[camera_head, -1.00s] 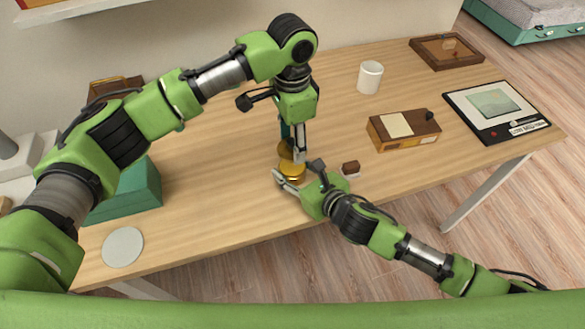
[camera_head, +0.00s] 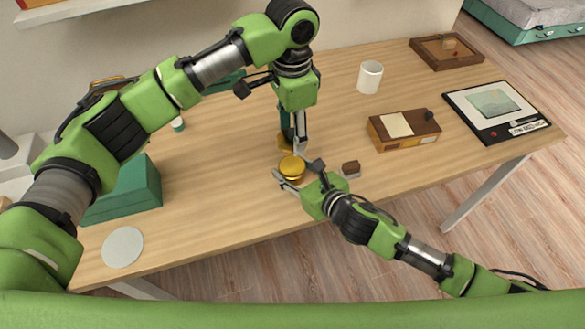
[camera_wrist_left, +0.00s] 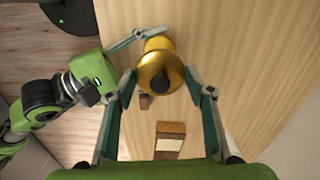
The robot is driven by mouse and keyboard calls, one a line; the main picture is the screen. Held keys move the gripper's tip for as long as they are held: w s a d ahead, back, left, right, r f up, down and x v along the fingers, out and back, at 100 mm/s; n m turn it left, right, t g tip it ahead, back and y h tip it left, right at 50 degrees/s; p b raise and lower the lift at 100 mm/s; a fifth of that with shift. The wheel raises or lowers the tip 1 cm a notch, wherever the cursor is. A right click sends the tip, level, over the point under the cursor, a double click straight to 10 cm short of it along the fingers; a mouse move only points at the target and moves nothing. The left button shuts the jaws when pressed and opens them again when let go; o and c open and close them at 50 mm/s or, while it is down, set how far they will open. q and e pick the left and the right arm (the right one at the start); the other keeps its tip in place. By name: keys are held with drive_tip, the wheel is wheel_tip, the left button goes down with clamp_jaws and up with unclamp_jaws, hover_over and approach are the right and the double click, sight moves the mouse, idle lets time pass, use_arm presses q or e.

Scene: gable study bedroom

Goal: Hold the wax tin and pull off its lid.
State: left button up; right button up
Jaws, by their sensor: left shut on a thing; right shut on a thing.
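The wax tin (camera_head: 291,170) is a round gold tin near the table's front edge. My right gripper (camera_head: 295,171) is shut around its sides; the tin also shows in the left wrist view (camera_wrist_left: 158,43), behind the lid. The gold lid (camera_head: 285,142) is above the tin and apart from it in the head view, partly hidden by my left gripper (camera_head: 293,146).
A wooden box (camera_head: 404,131), white mug (camera_head: 370,77), framed panel (camera_head: 496,111) and brown tray (camera_head: 447,51) stand farther right. A green box (camera_head: 128,190) and pale disc (camera_head: 122,247) are left.

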drive_tip(key=o, duration=1.3)
drive_tip(key=v, duration=1.2)
drive_tip(key=shift+d, duration=0.15)
drive_tip(key=shift+f, duration=0.1)
